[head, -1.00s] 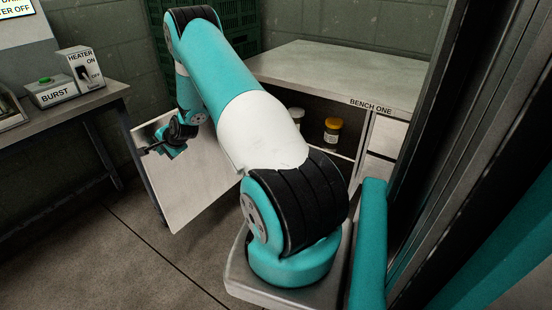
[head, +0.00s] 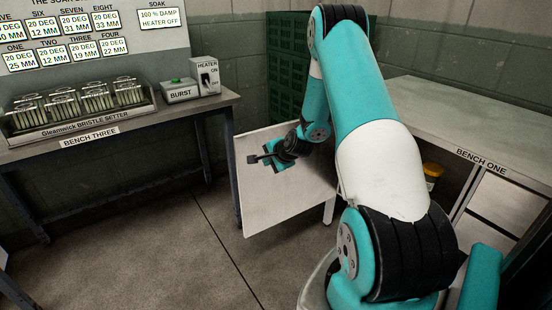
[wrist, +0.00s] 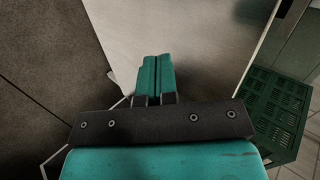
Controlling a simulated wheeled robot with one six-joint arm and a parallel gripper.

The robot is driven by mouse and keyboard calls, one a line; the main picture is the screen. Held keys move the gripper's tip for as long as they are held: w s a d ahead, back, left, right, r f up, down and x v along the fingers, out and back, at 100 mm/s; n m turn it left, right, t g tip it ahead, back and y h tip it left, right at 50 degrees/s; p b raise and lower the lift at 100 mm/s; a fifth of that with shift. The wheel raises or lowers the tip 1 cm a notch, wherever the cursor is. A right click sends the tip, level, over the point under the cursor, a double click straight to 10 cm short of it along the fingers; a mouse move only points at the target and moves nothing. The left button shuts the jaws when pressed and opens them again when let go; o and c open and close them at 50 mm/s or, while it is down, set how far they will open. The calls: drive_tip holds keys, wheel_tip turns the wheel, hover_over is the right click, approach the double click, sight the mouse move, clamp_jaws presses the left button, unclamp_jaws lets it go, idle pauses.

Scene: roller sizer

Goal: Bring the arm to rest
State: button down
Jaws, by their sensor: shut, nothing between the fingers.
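My gripper (head: 274,186) hangs at the end of my bent arm, in front of a pale open door panel (head: 312,200) by bench one. In the wrist view my gripper (wrist: 156,66) has its two teal fingers together, with nothing between them. The pale panel (wrist: 190,30) lies beyond the fingertips there. Whether the fingers touch the panel cannot be told.
Bench one (head: 440,110) stands at the right, with a yellow-lidded jar (head: 433,170) partly hidden behind my arm. Bench three (head: 150,124) at the left bears the bristle setter, the burst box and the heater switch. Green crates (head: 288,75) stand behind. The floor (head: 150,250) at front left is clear.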

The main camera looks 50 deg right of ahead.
drive_tip(key=s+a+r+n+g+y+p, duration=0.25)
drive_tip(key=a+r+n, duration=0.35)
drive_tip(key=a+r, duration=0.65)
drive_tip(key=s+a+r+n+g+y+p, duration=0.1)
drive_tip(key=s+a+r+n+y+p, duration=0.15)
drive_tip(key=a+r+n, duration=0.9)
drive_tip(key=s+a+r+n+g+p, duration=0.2)
drive_tip(key=s+a+r+n, duration=0.2)
drive_tip(key=s+a, duration=0.4)
drive_tip(key=s+a+r+n+g+p, duration=0.3)
drive_tip(key=s+a+r+n, duration=0.2)
drive_tip(key=s+a, duration=0.4)
drive_tip(key=s, duration=0.5)
drive_tip(key=shift+s+a+g+y, duration=0.25)
drive_tip(key=shift+s+g+y, duration=0.05)
drive_tip(key=shift+s+g, duration=0.1)
drive_tip(key=shift+d+r, duration=0.1)
